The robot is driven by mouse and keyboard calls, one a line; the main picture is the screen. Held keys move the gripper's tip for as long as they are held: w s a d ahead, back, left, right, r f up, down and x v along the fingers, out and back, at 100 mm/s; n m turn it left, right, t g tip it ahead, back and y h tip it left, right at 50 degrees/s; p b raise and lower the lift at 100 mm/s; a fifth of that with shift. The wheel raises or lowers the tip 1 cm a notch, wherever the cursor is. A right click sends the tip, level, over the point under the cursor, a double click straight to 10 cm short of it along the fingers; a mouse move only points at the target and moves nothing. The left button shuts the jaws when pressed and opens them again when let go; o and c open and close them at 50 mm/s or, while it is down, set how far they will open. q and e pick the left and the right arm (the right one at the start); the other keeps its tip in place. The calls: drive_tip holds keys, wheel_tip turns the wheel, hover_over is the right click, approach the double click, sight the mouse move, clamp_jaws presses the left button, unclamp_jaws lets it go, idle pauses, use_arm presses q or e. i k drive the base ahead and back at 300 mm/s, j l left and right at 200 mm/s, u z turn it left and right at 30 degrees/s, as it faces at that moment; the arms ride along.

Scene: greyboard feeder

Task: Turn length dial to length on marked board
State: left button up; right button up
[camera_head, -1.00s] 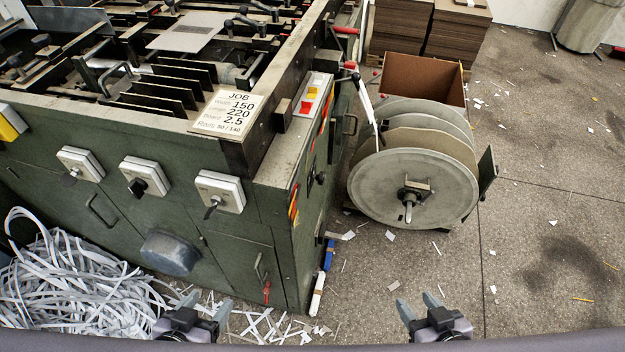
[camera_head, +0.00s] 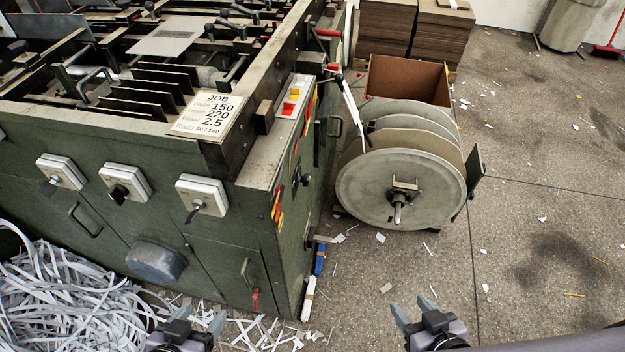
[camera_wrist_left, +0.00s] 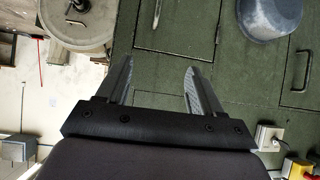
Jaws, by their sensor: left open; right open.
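The marked board is a job card (camera_head: 208,114) on the top corner of the green machine; it reads JOB, 150, 220, 2.5 and 50/140. Three white boxes with dark rotary knobs sit on the machine's front: a left dial (camera_head: 61,172), a middle dial (camera_head: 124,183) and a right dial (camera_head: 202,195). I cannot tell which is the length dial. My left gripper (camera_head: 201,318) is open and empty, low in front of the machine and below the dials. It also shows open in the left wrist view (camera_wrist_left: 158,82). My right gripper (camera_head: 408,312) is open and empty above the floor.
The green machine (camera_head: 215,255) fills the left side. A large reel (camera_head: 390,190) stands beside it, with cardboard stacks (camera_head: 385,28) behind. A heap of paper strips (camera_head: 60,305) lies at the lower left. The floor (camera_head: 540,260) at right is mostly clear, with scattered scraps.

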sight(306, 178)
drive_tip(key=i+l+u, duration=0.1)
drive_tip(key=u, duration=0.25)
drive_tip(key=l+u, duration=0.3)
drive_tip(key=l, duration=0.35)
drive_tip(key=i+l, duration=0.1)
drive_tip(key=l, duration=0.3)
drive_tip(key=l+z, duration=0.5)
drive_tip(key=l, duration=0.95)
drive_tip(key=i+j+u, duration=0.1)
drive_tip(key=j, duration=0.45)
